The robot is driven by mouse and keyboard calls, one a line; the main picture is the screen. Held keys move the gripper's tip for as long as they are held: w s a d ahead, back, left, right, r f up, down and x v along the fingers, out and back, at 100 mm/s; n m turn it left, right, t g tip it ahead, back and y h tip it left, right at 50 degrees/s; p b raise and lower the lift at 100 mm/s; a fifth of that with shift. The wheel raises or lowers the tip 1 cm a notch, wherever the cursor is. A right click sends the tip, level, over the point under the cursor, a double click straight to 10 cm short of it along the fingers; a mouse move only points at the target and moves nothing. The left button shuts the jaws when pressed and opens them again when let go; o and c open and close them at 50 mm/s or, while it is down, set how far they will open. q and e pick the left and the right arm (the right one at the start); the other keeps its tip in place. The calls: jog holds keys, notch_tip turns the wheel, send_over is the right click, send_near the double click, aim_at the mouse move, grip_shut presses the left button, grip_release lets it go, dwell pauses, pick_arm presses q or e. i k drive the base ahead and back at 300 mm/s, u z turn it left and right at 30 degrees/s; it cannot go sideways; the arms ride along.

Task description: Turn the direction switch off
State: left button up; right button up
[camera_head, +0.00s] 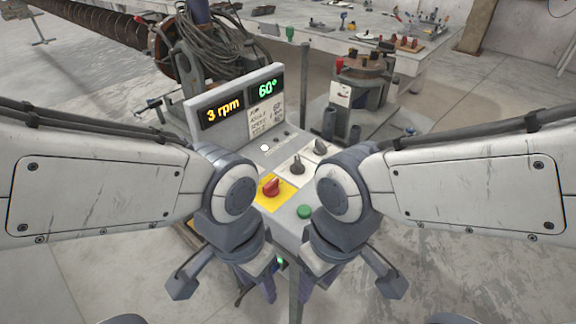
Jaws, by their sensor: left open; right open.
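A green button (304,211) is on the box's front right, a white button (265,148) at its back left. The raised display panel (236,103) reads 3 rpm and 60°. Behind stand a cable-draped auger machine (215,55), a pedestal fixture (362,95) and a workbench (325,38).

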aim_at(297, 168)
jog(key=u, duration=1.6)
jog(key=k, duration=0.7)
jog(key=z, duration=1.1)
jog(key=i, duration=1)
